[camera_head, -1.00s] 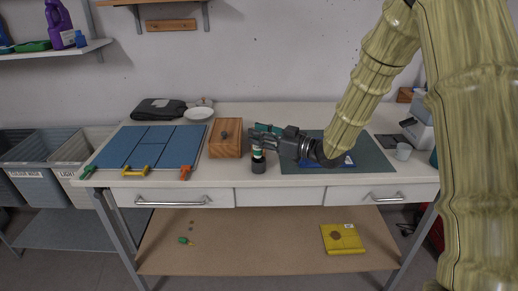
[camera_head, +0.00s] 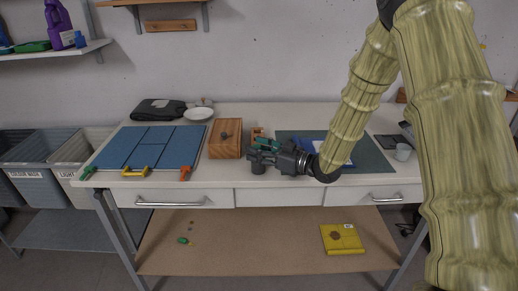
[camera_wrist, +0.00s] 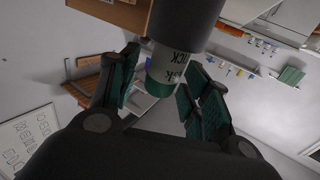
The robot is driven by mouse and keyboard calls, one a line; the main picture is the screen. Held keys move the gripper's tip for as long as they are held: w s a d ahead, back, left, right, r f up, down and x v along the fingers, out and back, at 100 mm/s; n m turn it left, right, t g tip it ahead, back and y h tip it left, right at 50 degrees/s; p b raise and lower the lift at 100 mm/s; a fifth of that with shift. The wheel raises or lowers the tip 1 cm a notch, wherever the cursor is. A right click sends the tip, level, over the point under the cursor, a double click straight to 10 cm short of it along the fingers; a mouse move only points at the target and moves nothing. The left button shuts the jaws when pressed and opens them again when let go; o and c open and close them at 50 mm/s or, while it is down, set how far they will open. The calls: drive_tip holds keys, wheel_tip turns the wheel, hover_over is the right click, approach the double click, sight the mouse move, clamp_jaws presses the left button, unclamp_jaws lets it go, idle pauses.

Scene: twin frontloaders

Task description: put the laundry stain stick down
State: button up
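The laundry stain stick, a small cylinder with a dark section, a white lettered label and a green end, shows between my fingers in the wrist view (camera_wrist: 172,65). In the head view its dark part (camera_head: 257,166) is near the table's front edge, and my gripper hides the label. My gripper (camera_head: 262,158) is low over the tabletop there. In the wrist view its teal-padded fingers (camera_wrist: 163,70) stand apart on either side of the stick. A gap shows at the left finger; contact at the right finger cannot be told. The stick's contact with the table is unclear.
A wooden box (camera_head: 225,139) stands just left of my gripper. A blue folding board (camera_head: 150,147) lies farther left, and a dark green mat (camera_head: 372,158) lies to the right. Table drawers (camera_head: 185,198) are below the front edge.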

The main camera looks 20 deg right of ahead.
drive_tip(key=shift+s+d+r, duration=0.1)
drive_tip(key=shift+r, duration=0.15)
drive_tip(key=b+v, duration=0.1)
drive_tip(key=v, duration=1.1)
drive_tip(key=shift+r, duration=0.1)
